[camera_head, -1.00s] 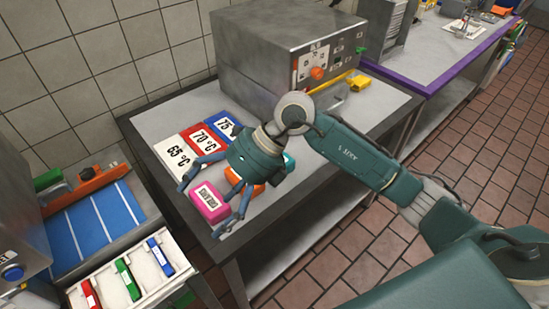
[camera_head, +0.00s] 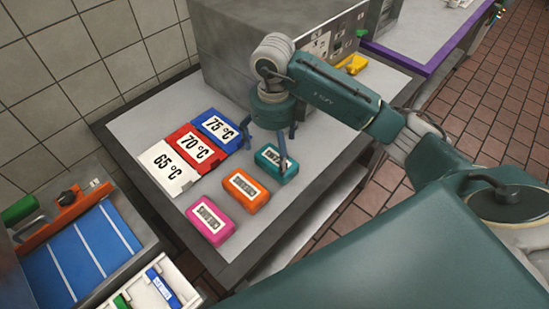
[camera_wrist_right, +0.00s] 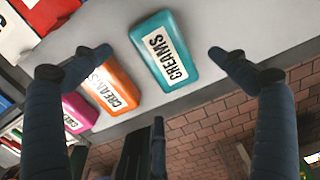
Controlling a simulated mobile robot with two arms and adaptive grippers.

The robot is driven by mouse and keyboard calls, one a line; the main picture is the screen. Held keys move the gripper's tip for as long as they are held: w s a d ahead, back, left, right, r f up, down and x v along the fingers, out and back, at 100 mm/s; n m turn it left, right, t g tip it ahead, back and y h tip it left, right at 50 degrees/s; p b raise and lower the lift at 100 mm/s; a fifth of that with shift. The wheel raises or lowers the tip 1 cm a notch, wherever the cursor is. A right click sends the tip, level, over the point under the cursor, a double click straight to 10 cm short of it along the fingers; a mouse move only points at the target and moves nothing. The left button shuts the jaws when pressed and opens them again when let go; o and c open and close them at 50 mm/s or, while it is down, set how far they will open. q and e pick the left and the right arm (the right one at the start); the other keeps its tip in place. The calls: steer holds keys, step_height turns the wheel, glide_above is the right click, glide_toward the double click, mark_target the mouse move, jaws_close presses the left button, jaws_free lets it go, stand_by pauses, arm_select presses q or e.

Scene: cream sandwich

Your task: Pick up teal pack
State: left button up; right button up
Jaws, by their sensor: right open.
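The teal pack (camera_head: 277,165) lies on the grey table beside the orange pack (camera_head: 246,190). In the right wrist view the teal pack (camera_wrist_right: 165,52) carries a white label reading "CREAMS". My right gripper (camera_head: 282,152) is above the teal pack, pointing down. In the right wrist view its two fingers (camera_wrist_right: 158,54) are spread wide, with the teal pack between and beyond them and nothing held. My left gripper is not in view.
A pink pack (camera_head: 211,221) lies past the orange one. White, red and blue temperature cards (camera_head: 168,168) lie to the left. A large metal machine (camera_head: 230,50) stands behind. The table's front edge is close to the packs.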

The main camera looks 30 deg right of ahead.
mark_target(273, 162)
steer(key=shift+s+f, duration=0.1)
steer(key=shift+f, duration=0.75)
steer(key=shift+f+p, duration=0.3)
steer(key=shift+p, duration=0.05)
steer(key=f+p, duration=0.2)
steer(key=f, duration=0.2)
steer(key=shift+w+f, duration=0.2)
steer(key=shift+f, duration=0.2)
steer(key=shift+w, duration=0.1)
steer(key=c, duration=0.3)
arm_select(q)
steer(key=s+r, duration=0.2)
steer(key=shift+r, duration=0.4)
arm_select(e)
steer(key=c, duration=1)
